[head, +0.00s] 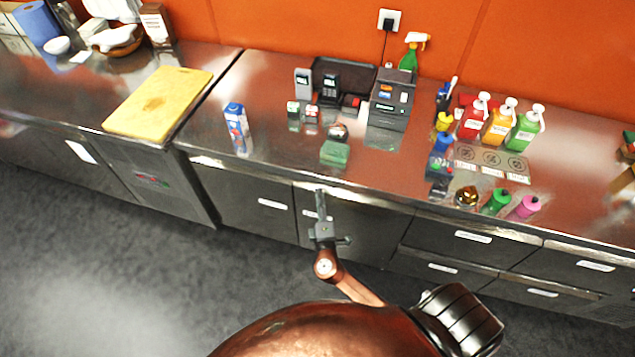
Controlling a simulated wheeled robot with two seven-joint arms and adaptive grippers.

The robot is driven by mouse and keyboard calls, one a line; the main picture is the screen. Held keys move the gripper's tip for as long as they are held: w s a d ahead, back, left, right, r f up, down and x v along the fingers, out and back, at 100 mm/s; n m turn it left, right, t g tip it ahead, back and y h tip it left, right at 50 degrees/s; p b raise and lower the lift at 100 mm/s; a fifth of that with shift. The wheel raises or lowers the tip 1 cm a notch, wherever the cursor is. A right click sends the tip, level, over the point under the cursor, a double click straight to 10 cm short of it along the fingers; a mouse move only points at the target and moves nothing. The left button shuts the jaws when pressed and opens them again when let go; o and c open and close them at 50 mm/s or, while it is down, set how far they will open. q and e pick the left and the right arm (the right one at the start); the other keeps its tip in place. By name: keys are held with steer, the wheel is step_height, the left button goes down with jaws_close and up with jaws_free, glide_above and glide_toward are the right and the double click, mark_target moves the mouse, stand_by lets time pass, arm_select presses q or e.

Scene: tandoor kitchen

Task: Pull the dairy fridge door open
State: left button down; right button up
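Below the steel counter is a row of dark doors and drawers with pale label strips. I cannot read which one is the dairy fridge door. My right gripper (320,204) is in front of the dark door (362,235) near the middle, its fingers reaching up toward the door's upper left part. The fingers look nearly edge-on, so I cannot tell whether they are open or shut, or whether they touch the door. This door looks closed. To its left is another closed dark door (235,198). My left gripper is not in view.
A yellow cutting board (158,103) lies at left. The grey floor (110,260) is clear at lower left.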

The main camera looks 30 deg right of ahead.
steer(key=x, duration=0.7)
steer(key=shift+w+d+f, duration=0.1)
steer(key=shift+c, duration=0.7)
jaws_close()
